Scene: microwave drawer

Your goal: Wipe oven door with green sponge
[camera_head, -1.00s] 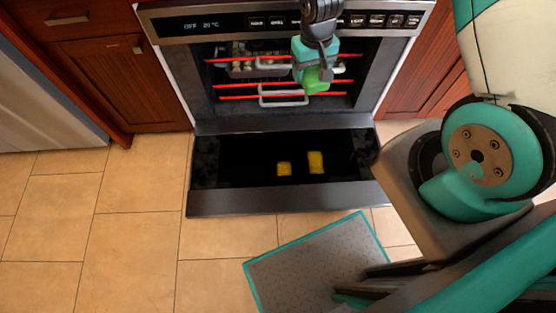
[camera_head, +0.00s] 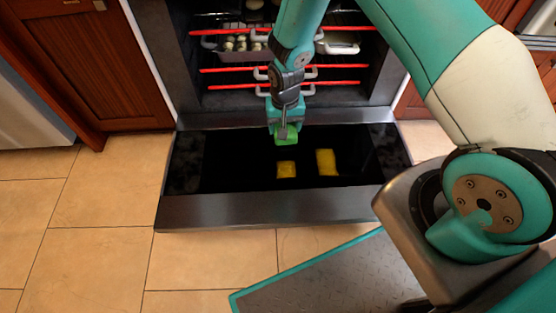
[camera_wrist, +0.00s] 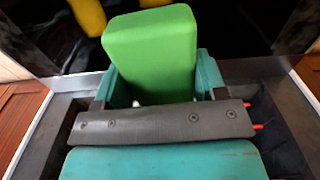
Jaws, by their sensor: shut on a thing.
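The green sponge (camera_head: 288,143) is held in my gripper (camera_head: 285,128), which is shut on it. In the wrist view the sponge (camera_wrist: 152,52) sticks out from between the teal fingers. The oven door (camera_head: 222,170) is folded down flat, with its black inner glass facing up. Two yellow patches lie on the glass: a smaller one (camera_head: 286,169) just below the sponge in the picture and a larger one (camera_head: 326,162) to its right. The sponge is over the far part of the door. I cannot tell whether it touches the glass.
The oven cavity behind the door holds several racks with red front bars (camera_head: 285,68) and a tray of food (camera_head: 240,47). Wooden cabinets (camera_head: 85,55) stand on the left. Tiled floor (camera_head: 90,215) is clear to the left.

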